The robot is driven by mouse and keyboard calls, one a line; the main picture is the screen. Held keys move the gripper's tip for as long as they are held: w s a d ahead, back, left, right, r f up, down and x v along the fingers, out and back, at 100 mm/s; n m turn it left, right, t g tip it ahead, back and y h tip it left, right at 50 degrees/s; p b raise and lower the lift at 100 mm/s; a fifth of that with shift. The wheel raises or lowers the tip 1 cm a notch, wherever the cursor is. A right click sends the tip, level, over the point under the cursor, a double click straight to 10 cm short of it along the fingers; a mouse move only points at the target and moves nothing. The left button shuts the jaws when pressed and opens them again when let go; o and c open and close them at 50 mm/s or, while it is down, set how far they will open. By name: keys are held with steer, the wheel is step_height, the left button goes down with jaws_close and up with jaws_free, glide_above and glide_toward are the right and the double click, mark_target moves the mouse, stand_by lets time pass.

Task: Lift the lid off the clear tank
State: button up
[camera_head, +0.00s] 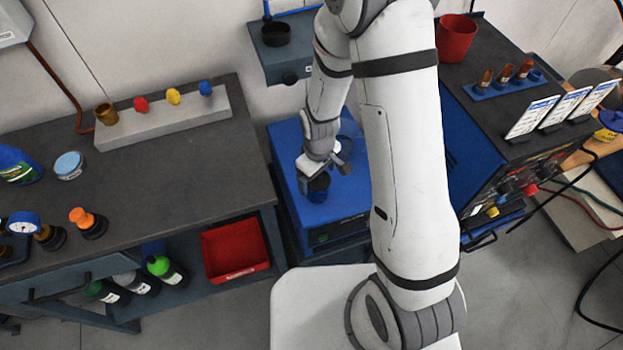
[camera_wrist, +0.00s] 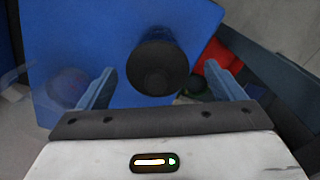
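A dark round cup-like piece (camera_wrist: 157,62) stands on a blue surface in the wrist view, ahead of and between my fingers. My gripper (camera_wrist: 160,88) is open, with one finger on each side and nothing held. In the head view my gripper (camera_head: 326,166) is over the blue cabinet (camera_head: 345,208), just above a dark round piece (camera_head: 318,188). A faint see-through round shape (camera_wrist: 68,87) shows beside the left finger in the wrist view; I cannot tell if it is the clear tank. No lid can be made out for certain.
A dark bench (camera_head: 190,195) with bottles and knobs stands on the left, with a red bin (camera_head: 235,250) on its lower shelf. A dark machine (camera_head: 490,110) with a red cup (camera_head: 456,38) and cards stands on the right. My arm hides part of the blue cabinet.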

steer(key=c, duration=1)
steer(key=shift+c, duration=0.2)
steer(key=shift+r, duration=0.1)
